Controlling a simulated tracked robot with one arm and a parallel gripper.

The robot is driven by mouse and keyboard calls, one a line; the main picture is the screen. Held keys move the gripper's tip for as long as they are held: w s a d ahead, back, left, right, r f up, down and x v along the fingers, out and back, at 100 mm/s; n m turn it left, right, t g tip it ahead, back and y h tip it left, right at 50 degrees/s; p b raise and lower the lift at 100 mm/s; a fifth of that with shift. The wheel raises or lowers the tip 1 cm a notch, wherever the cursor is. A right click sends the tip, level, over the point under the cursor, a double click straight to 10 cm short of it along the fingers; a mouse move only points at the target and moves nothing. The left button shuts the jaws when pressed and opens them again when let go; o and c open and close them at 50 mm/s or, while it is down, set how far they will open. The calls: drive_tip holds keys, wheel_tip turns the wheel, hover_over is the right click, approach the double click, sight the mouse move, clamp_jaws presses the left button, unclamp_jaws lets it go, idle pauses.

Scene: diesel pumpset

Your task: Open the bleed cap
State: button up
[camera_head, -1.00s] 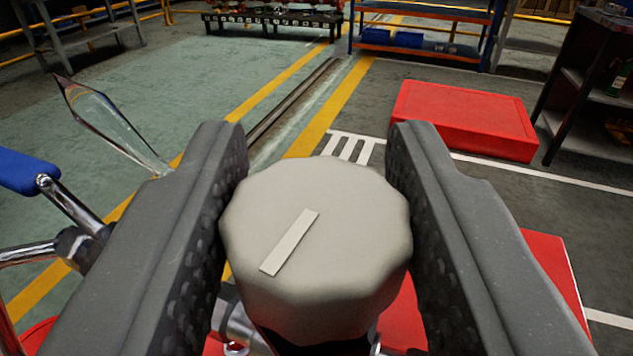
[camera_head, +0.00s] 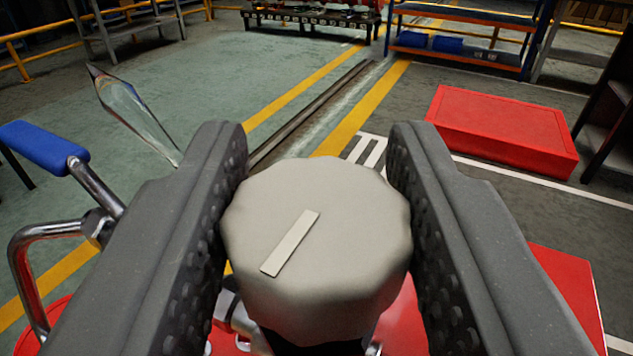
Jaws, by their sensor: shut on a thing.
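The bleed cap (camera_head: 316,250) is a pale grey knob with a scalloped edge and a raised light bar on its top face. It sits in the lower middle of the picture. My gripper (camera_head: 316,190) has its two dark, dimpled fingers on either side of the cap, shut on it. The light bar slants from lower left to upper right. What lies under the cap is mostly hidden by the cap and fingers.
A blue-handled metal lever (camera_head: 45,145) and a clear pointed glass-like piece (camera_head: 135,115) stand left of my gripper. Red machine surface (camera_head: 560,285) shows at lower right. A red box (camera_head: 503,130) lies on the floor beyond. Shelving (camera_head: 460,45) stands at the back.

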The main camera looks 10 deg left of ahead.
drive_tip(key=shift+r, duration=0.15)
drive_tip(key=o, duration=1)
